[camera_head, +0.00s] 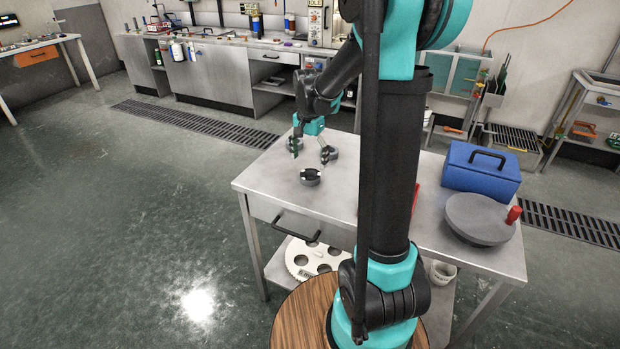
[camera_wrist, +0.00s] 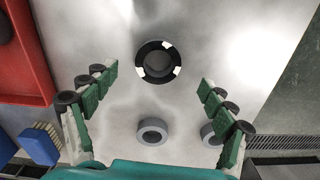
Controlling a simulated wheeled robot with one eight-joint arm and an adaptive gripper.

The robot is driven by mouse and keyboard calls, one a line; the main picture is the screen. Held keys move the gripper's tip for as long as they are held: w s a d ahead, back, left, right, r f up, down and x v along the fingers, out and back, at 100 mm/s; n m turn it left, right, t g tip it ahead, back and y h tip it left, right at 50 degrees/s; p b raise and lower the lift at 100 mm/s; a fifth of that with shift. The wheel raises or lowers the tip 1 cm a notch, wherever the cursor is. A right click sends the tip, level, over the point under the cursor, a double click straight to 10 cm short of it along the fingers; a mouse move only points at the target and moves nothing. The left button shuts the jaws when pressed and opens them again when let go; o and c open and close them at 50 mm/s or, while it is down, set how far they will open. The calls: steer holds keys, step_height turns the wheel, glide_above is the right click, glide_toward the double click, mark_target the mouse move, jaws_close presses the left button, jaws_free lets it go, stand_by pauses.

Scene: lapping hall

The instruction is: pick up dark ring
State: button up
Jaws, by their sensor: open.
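The dark ring (camera_head: 310,182) lies flat on the metal table (camera_head: 265,185), near its left front part. In the wrist view the dark ring (camera_wrist: 141,65) is black with several white patches and an open centre, at the upper middle. My gripper (camera_head: 310,156) is open and empty above the table, a little behind the ring in the head view. In the wrist view its green-padded fingers (camera_wrist: 158,76) stand wide apart, and the ring appears between and just beyond the tips. I cannot tell the exact height.
Two plain grey rings, one in the middle (camera_wrist: 152,140) and one by the right finger (camera_wrist: 208,130), lie near my gripper. A red tray (camera_wrist: 45,75) and blue brush (camera_wrist: 38,147) are left. A blue box (camera_head: 480,172) and grey disc (camera_head: 478,222) occupy the table's right.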

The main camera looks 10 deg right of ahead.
mark_target(310, 171)
steer(key=shift+d+f, duration=0.1)
steer(key=shift+f, duration=2.6)
steer(key=c, duration=1.4)
